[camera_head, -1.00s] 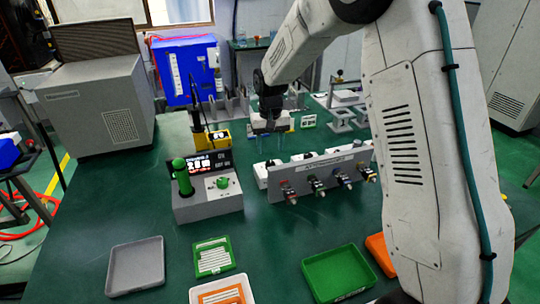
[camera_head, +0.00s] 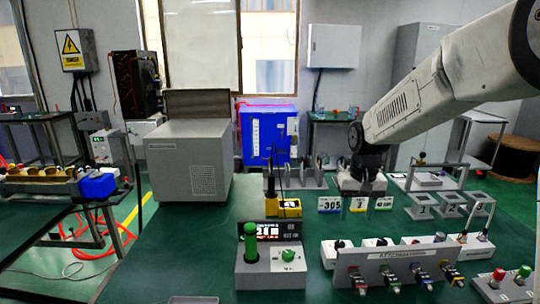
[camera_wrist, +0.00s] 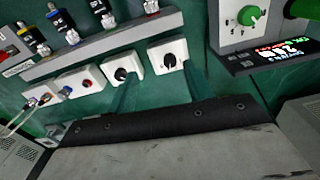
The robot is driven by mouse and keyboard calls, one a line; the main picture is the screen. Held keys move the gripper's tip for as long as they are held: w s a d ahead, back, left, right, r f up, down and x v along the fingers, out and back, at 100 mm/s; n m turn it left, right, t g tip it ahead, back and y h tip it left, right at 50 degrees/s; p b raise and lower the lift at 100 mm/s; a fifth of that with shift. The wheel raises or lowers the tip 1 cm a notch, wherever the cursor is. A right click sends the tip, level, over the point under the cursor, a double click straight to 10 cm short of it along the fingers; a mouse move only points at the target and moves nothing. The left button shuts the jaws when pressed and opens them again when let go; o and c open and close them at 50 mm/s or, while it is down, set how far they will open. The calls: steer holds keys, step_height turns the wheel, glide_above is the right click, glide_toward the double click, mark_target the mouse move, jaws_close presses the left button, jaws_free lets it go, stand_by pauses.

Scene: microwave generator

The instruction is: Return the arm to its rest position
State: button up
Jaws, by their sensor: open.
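My arm (camera_head: 440,90) reaches in from the upper right in the head view, its forearm sloping down to the left. My gripper (camera_head: 358,197) points down over the back of the green bench, in front of the number cards, and holds nothing that I can see. The fingertips are small and faint in the head view.
A control box (camera_head: 270,262) with a green handle and display stands front centre. The attenuators rack (camera_head: 405,268) is to its right. Numbered grey stands (camera_head: 450,204) are at right. A grey chest (camera_head: 188,160) and blue cabinet (camera_head: 268,135) stand behind.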

steer(key=s+d+r, duration=0.1)
steer(key=s+r, duration=0.4)
steer(key=s, duration=0.4)
steer(key=s+d+r, duration=0.1)
steer(key=s+r, duration=0.3)
steer(key=s, duration=0.5)
steer(key=s+t, duration=0.1)
steer(key=s, duration=1.5)
steer(key=shift+f+n, duration=0.4)
steer(key=shift+s+d, duration=0.1)
steer(key=c, duration=0.3)
steer(key=shift+c, duration=0.2)
